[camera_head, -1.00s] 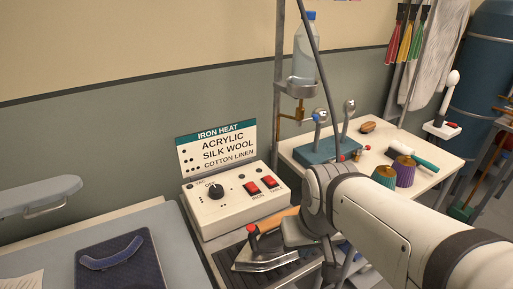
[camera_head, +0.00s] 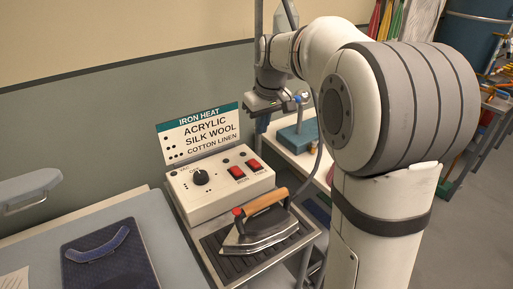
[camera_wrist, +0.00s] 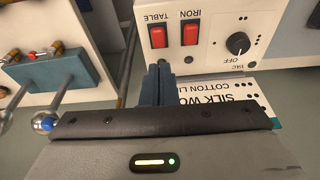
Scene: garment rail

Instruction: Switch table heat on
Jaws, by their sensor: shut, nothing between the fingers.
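The white control box (camera_head: 215,191) stands behind the iron, with a black dial and two red rocker switches. The right-hand rocker, the table switch (camera_head: 254,165), sits beside the iron switch (camera_head: 237,173). In the wrist view the box is upside down; the switch labelled TABLE (camera_wrist: 157,36) is left of the one labelled IRON (camera_wrist: 190,33). My gripper (camera_head: 262,124) is above and behind the box's right end. In the wrist view its shut, empty fingers (camera_wrist: 158,75) point toward the table switch, apart from it in the picture. I cannot tell whether either switch is on.
An iron (camera_head: 262,226) with a wooden handle rests on a dark ribbed stand in front of the box. The IRON HEAT sign (camera_head: 200,133) stands behind it. A padded ironing table (camera_head: 165,230) is at left. A blue-based stand with ball-topped levers (camera_wrist: 55,80) is near my gripper.

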